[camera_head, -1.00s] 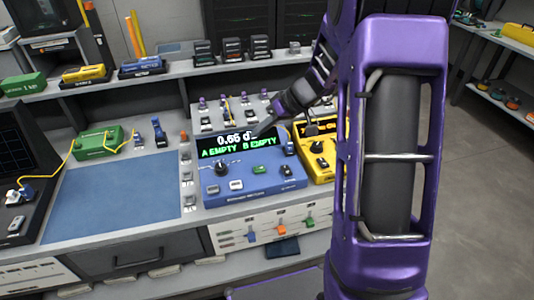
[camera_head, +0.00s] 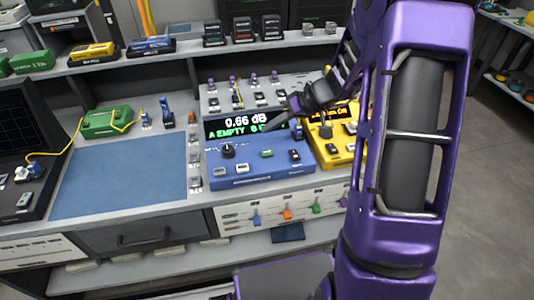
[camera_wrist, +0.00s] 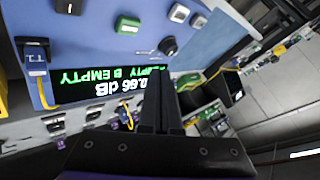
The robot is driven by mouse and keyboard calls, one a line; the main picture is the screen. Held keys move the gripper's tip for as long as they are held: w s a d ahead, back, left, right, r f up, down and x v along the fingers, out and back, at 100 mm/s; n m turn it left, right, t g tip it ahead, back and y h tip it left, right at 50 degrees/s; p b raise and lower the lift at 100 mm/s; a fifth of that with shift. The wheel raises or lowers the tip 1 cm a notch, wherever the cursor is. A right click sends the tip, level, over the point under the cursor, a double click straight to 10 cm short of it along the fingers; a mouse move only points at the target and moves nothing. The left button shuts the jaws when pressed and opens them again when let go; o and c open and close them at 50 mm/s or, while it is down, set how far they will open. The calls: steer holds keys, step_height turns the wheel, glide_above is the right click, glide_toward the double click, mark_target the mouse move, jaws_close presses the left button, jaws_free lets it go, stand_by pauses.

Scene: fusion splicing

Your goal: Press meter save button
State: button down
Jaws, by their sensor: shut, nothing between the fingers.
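The blue meter (camera_head: 258,172) sits on the bench, its screen (camera_head: 238,122) reading 0.66 dB and A EMPTY. On its face are a dark knob (camera_head: 228,151), a green button (camera_head: 267,153) and two pale buttons (camera_head: 242,168). Labels are too small to read, so I cannot tell which is save. The wrist view also shows the green button (camera_wrist: 128,26), the knob (camera_wrist: 168,45) and a pale button (camera_wrist: 180,13). My gripper (camera_head: 270,120) is shut and empty, in front of the screen's right part, partly hiding it. The fingers (camera_wrist: 161,78) look apart from the buttons.
A yellow device (camera_head: 338,150) stands right of the meter. A blue mat (camera_head: 120,180) lies clear at the left, with a green box (camera_head: 105,122) behind it. A shelf (camera_head: 180,53) with small devices runs along the back.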

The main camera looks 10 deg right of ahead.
steer(key=b, duration=0.2)
glide_above(271, 153)
step_height(271, 153, down, 5)
steer(key=shift+r, duration=0.15)
steer(key=shift+f+b, duration=0.75)
steer(key=shift+b, duration=0.4)
steer(key=shift+f, duration=0.15)
stand_by(0.7)
steer(key=shift+f+b, duration=0.3)
steer(key=shift+b, duration=0.55)
steer(key=shift+f+b, duration=0.45)
steer(key=shift+b, duration=0.3)
stand_by(0.3)
steer(key=shift+r, duration=0.9)
